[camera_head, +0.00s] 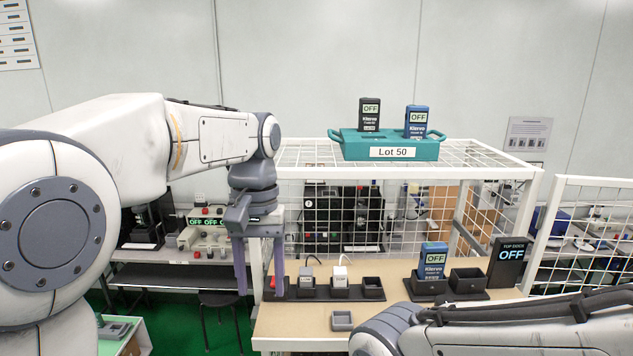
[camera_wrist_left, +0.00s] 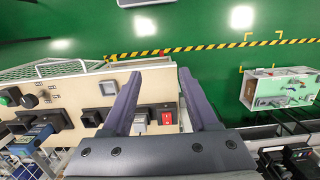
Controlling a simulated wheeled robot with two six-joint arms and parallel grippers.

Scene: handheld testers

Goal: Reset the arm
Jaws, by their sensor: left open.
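My left gripper (camera_head: 259,280) points down at the left front end of the bench, its two fingers apart with nothing between them. It also shows open in the left wrist view (camera_wrist_left: 160,82), over the bench edge. A blue tester (camera_head: 433,258) reading OFF stands in a dark dock on the bench, well right of the gripper. A black tester (camera_head: 369,115) and another blue tester (camera_head: 417,121), both reading OFF, stand on the teal Lot 50 tray (camera_head: 390,152) on the rack top. My right arm crosses the lower right; its gripper is out of view.
A dark strip (camera_head: 322,293) holding a grey block (camera_head: 306,277) and a white block (camera_head: 340,274) lies just right of the left gripper. A small grey tray (camera_head: 342,321) lies in front.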

